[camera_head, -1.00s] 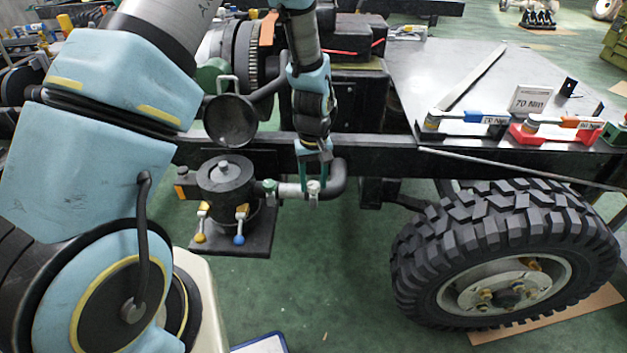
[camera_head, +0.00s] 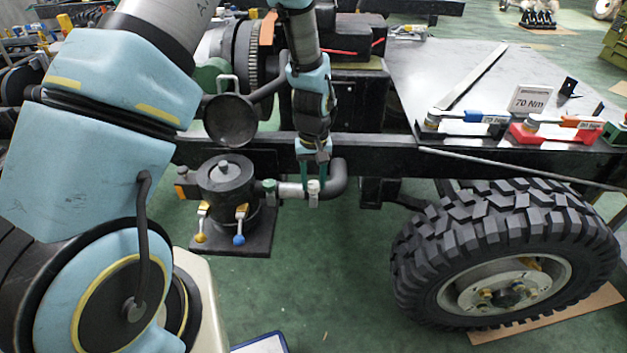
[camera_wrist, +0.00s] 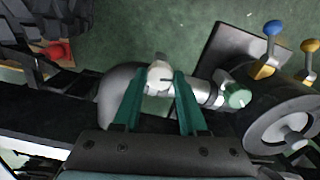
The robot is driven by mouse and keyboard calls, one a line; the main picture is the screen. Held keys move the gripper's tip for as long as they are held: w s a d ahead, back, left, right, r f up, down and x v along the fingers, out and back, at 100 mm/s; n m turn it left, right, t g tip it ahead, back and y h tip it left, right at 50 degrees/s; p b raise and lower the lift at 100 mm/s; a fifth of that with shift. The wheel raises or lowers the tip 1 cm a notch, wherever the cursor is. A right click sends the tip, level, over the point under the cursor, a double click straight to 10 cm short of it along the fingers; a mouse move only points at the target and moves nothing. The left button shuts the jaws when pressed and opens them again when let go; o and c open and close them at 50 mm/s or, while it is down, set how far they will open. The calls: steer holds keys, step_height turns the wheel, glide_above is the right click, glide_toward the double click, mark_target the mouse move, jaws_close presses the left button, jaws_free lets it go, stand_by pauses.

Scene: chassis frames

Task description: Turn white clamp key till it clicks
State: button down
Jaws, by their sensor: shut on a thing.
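The white clamp key (camera_head: 313,187) sits on the pipe joint at the right end of a short metal sleeve. In the wrist view the white key (camera_wrist: 160,76) shows between the two green fingers, with a dark line on its face. My gripper (camera_head: 314,183) reaches down from above and is shut on the key; it also shows in the wrist view (camera_wrist: 161,84). A green clamp key (camera_head: 269,186) sits at the sleeve's left end, and it shows right of the fingers in the wrist view (camera_wrist: 237,96). The fingers hide the white key's sides.
A black round filter housing (camera_head: 226,180) with yellow and blue levers stands left of the sleeve. The black frame rail (camera_head: 400,157) runs close behind my gripper. A large tyre (camera_head: 505,250) stands at right. Torque wrenches (camera_head: 470,118) lie on the plate. Green floor is open below.

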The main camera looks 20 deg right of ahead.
mark_target(314, 184)
steer(key=m, duration=1)
steer(key=shift+m, duration=0.4)
stand_by(0.4)
steer(key=shift+c, duration=2.2)
jaws_free()
step_height(314, 184, up, 11)
steer(key=shift+b, duration=0.3)
